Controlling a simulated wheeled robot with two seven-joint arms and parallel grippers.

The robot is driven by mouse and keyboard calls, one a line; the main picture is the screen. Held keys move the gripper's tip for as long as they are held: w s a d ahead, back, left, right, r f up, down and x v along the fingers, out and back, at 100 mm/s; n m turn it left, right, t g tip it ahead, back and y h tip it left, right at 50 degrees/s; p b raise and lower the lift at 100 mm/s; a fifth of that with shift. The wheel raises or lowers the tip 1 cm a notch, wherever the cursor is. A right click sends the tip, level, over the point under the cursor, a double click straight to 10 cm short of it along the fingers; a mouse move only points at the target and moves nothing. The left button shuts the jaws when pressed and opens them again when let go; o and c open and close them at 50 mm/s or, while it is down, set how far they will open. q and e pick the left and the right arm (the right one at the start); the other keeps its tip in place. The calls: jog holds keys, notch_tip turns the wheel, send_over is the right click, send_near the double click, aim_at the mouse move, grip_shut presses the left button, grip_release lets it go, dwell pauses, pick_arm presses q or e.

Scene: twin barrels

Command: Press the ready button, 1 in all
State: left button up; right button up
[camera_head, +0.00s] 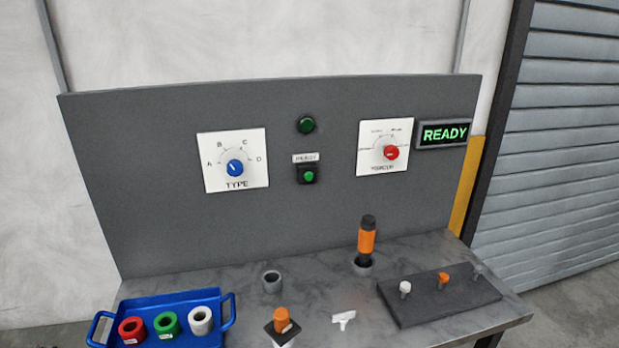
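The ready button (309,176) is a small green push button on a dark housing, in the middle of the grey upright panel. A white label reading READY (305,158) sits just above it. A round dark green lamp or button (306,125) is higher up on the panel. A display (445,134) at the panel's right edge shows READY in lit green letters. Neither of my grippers is in view, and nothing stands in front of the button.
The panel holds a blue TYPE knob (235,168) and a red knob (391,153). On the table are a blue tray (228,312) with red, green and white rings, an orange-and-black tool (366,240) upright in a holder, and a dark block (440,305) with pegs.

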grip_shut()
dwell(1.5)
